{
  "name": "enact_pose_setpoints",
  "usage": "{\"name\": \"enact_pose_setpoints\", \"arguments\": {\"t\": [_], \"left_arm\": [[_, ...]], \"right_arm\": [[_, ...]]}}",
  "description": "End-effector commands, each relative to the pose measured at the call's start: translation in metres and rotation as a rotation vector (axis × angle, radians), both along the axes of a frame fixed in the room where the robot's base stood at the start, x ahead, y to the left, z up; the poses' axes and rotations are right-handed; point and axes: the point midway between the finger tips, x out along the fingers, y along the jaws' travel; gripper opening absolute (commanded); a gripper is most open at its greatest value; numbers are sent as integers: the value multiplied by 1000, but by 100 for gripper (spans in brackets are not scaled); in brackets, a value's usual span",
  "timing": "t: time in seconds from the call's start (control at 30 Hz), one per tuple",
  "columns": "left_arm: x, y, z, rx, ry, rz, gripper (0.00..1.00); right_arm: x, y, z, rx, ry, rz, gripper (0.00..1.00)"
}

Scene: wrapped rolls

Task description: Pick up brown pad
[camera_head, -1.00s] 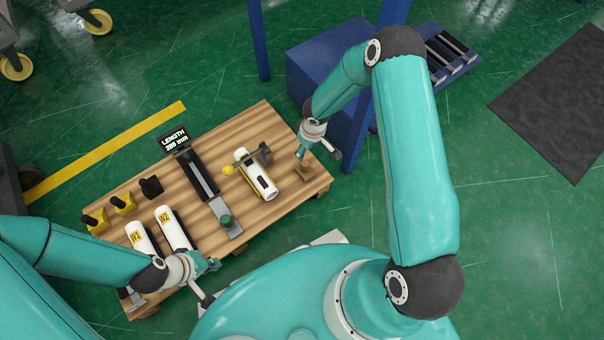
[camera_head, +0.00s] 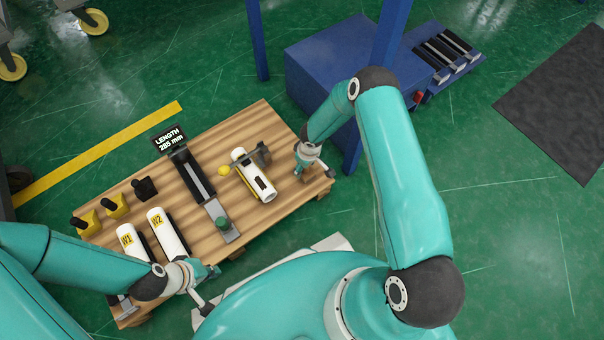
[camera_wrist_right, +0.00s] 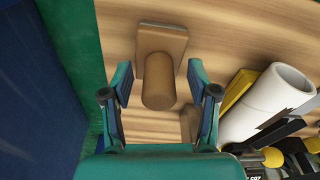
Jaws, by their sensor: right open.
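The brown pad (camera_wrist_right: 157,45) is a flat brown block with a rounded brown grip (camera_wrist_right: 159,90) on it, seen in the right wrist view on the wooden tabletop. My right gripper (camera_wrist_right: 160,75) is open, its two fingers on either side of the grip with gaps visible. In the head view my right gripper (camera_head: 302,172) is over the right end of the wooden table (camera_head: 265,115) and hides most of the pad. My left gripper (camera_head: 212,272) hangs near the table's front edge, away from the pad; its jaw opening is unclear.
A white roll (camera_head: 255,178) lies left of my right gripper. Rolls W1 (camera_head: 133,245) and W2 (camera_head: 168,232), a black trough with a length display (camera_head: 168,137), and several small stamps stand further left. A blue cabinet (camera_head: 325,60) and post are behind on the right.

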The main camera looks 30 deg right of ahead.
Motion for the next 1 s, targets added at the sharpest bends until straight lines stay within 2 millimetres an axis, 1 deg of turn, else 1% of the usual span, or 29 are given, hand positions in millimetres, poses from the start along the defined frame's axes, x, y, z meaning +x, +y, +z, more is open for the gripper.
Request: {"name": "enact_pose_setpoints", "arguments": {"t": [0.03,0.07,0.27,0.37,0.4,0.63,1.0], "left_arm": [[0,0,-3,0,0,0,0],[0,0,-3,0,0,0,0],[0,0,-2,0,0,0,0],[0,0,-2,0,0,0,0],[0,0,-2,0,0,0,0],[0,0,-2,0,0,0,0],[0,0,-1,0,0,0,0]], "right_arm": [[1,0,-5,0,-1,-1,60],[1,0,-6,0,-1,-1,60],[1,0,-5,-1,-1,0,60],[1,0,-5,0,-1,0,45],[1,0,-5,0,-1,0,38],[1,0,-6,0,0,0,0],[0,1,-4,1,1,0,0]]}}
